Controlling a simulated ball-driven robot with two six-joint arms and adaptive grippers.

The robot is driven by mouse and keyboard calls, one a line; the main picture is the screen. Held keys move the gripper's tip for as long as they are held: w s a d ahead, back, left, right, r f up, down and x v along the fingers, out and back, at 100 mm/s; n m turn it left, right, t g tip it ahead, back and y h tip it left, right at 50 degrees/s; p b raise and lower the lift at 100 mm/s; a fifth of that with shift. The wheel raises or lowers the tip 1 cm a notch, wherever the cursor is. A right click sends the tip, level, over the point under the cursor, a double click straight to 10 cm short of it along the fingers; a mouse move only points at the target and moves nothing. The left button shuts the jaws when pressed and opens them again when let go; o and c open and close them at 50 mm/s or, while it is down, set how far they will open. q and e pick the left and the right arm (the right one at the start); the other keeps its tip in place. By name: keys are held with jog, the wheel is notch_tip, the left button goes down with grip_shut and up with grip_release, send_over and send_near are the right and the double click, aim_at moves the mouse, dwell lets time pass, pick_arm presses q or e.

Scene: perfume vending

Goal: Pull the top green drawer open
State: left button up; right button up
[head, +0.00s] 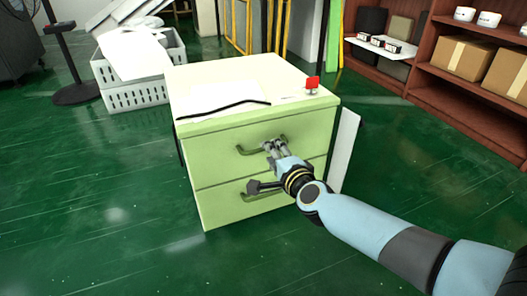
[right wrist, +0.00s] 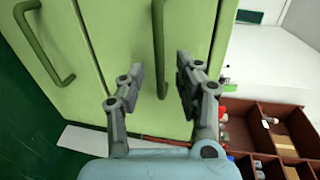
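The light green cabinet has two drawers. The top green drawer (head: 222,150) looks flush with the body, and its curved green handle (head: 246,151) runs across its front. My right gripper (head: 274,147) is at the right part of this handle. In the right wrist view the fingers of my right gripper (right wrist: 160,80) are apart, one on each side of the top handle (right wrist: 158,40). I cannot tell whether either finger touches it. The lower drawer's handle (right wrist: 42,45) is at the left there; in the head view my gripper partly covers it. My left gripper is not in view.
The cabinet top (head: 235,75) holds a paper sheet, a black strip and a small red item (head: 312,82). White crates (head: 140,90) stand behind left. Brown shelves (head: 440,75) with boxes stand at the right. The green floor (head: 110,220) in front and left is clear.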

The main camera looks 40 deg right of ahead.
jog(key=shift+b+x, duration=0.4)
jog(key=shift+x, duration=1.65)
jog(key=shift+f, duration=0.1)
grip_shut()
